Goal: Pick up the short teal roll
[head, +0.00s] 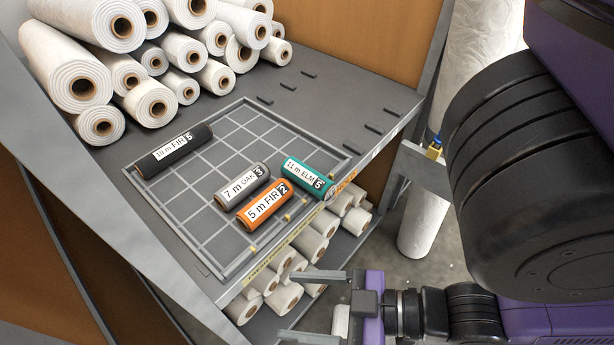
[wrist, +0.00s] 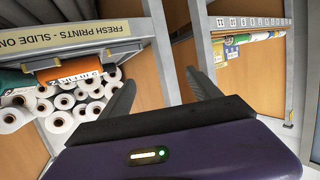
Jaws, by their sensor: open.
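The short teal roll (head: 308,178) lies on the right side of the gridded tray (head: 222,127), with a white label reading "11 m ELM 5". An orange roll (head: 264,206) labelled "5 m FIR 2" and a grey roll (head: 242,185) labelled "7 m OAK 3" lie to its left. A longer black roll (head: 174,151) labelled "10 m FIR 5" lies at the tray's left edge. My gripper (head: 318,307) is open and empty, in front of and below the shelf edge, apart from the teal roll. Its fingers (wrist: 163,93) also show in the wrist view.
Many white rolls (head: 150,102) are stacked behind the tray, and more white rolls (head: 310,243) fill the shelf below it. The front lip carries a yellow "FRESH PRINTS - SLIDE ON" strip (wrist: 79,41). A rack (wrist: 248,22) with coloured rolls stands at right in the wrist view.

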